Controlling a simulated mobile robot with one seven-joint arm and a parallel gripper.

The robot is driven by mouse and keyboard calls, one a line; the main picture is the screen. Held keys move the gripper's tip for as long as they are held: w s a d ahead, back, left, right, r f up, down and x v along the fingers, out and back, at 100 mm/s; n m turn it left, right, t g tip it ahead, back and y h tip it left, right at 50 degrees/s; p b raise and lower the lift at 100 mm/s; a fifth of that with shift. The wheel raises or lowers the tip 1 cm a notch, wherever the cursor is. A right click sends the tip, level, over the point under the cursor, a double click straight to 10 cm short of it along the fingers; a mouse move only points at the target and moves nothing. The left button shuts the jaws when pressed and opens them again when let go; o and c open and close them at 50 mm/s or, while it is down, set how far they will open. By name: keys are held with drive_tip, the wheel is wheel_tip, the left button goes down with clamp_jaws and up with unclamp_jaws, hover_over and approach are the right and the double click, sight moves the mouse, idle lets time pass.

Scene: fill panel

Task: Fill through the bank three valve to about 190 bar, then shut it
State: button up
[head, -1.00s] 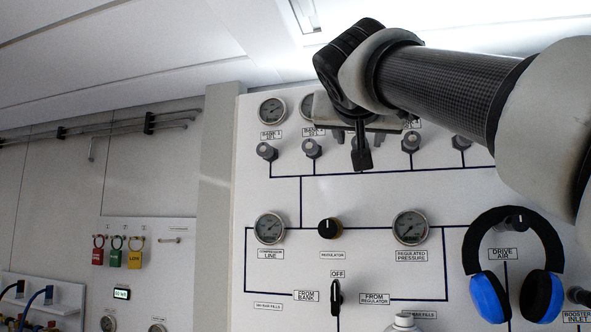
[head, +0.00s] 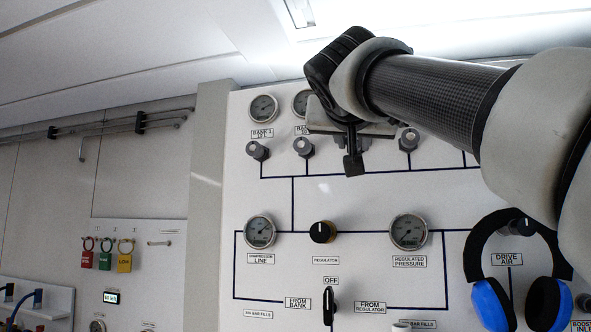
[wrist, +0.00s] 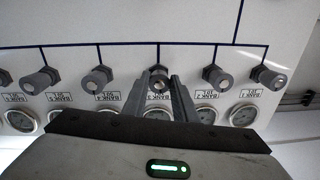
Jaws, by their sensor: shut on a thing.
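In the wrist view, upside down, my gripper (wrist: 166,82) is shut on the grey bank three valve knob (wrist: 159,85), a finger on each side. The BANK 3 label (wrist: 159,96) sits beside it, and its gauge (wrist: 157,114) is mostly hidden by my gripper. In the head view my gripper (head: 353,163) is against the panel's top row and hides the bank three knob. The compressor line gauge (head: 260,231) and regulated pressure gauge (head: 409,232) face me, too small to read. The black selector handle (head: 329,305) stands upright, below OFF.
Neighbouring bank knobs, bank two (wrist: 212,75) and bank four (wrist: 100,76), stand close on either side. A regulator knob (head: 322,232) is below. Blue and black ear defenders (head: 490,300) hang at lower right. Coloured padlocks (head: 105,258) hang at left.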

drive_tip(key=shift+m+b, duration=0.8)
drive_tip(key=o, duration=1)
drive_tip(key=shift+o, duration=0.2)
